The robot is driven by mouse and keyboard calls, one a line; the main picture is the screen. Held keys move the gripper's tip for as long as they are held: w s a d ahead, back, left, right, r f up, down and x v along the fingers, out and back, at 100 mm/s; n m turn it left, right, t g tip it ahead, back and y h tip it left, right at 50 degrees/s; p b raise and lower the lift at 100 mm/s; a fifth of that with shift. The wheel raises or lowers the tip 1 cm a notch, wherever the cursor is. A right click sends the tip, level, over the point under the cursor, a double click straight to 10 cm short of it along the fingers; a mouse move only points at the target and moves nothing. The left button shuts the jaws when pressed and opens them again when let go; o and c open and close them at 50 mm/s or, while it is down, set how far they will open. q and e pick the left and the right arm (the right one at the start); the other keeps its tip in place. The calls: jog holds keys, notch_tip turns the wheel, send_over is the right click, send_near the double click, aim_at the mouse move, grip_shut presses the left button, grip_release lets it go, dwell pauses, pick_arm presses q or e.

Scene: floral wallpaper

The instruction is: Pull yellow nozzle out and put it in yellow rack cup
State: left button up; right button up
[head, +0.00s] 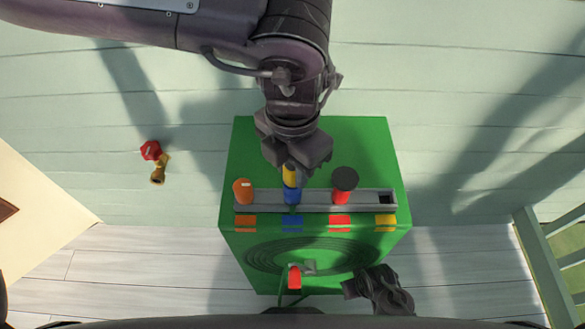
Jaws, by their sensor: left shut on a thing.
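The yellow nozzle (290,176) stands above the blue cup (292,196) in the grey rack on the green box. I cannot tell whether its lower end is still inside the cup. My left gripper (290,165) comes down from above and is shut on the nozzle's upper part, partly hiding it. The rack place above the yellow label (385,219) shows a dark, empty square opening (386,199) at the right end. My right gripper (350,289) is low in the picture, at the box's front right; its jaw state is unclear.
The grey rack (318,208) also holds an orange piece (243,190) at the left and a red piece with a black top (344,180). A red-and-grey fitting (295,277) sits at the box's front.

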pick_arm(q)
jog(key=shift+r, duration=0.1)
jog(key=shift+r+p, duration=1.85)
jog(key=shift+r, duration=0.15)
